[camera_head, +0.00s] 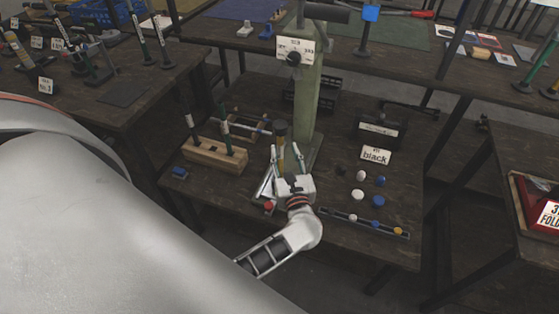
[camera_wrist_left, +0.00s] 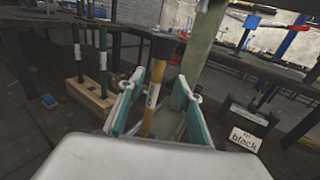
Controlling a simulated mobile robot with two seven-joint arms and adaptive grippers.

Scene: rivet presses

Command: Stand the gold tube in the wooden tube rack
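The gold tube (camera_head: 281,158) has a dark top and stands upright close to the green press. In the left wrist view the gold tube (camera_wrist_left: 154,90) is between the two fingers of my left gripper (camera_wrist_left: 160,95), with gaps visible on both sides. My left gripper also shows in the head view (camera_head: 286,160); it looks open around the tube. The tube's lower end is hidden by the gripper.
The green press (camera_head: 306,95) stands just behind the gripper. Another wooden holder (camera_head: 242,125) is behind the rack. At right are a "black" sign (camera_head: 376,156), a dark box (camera_head: 380,131), several blue and white caps and a dark strip (camera_head: 365,223). A blue block (camera_head: 179,172) lies front left.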

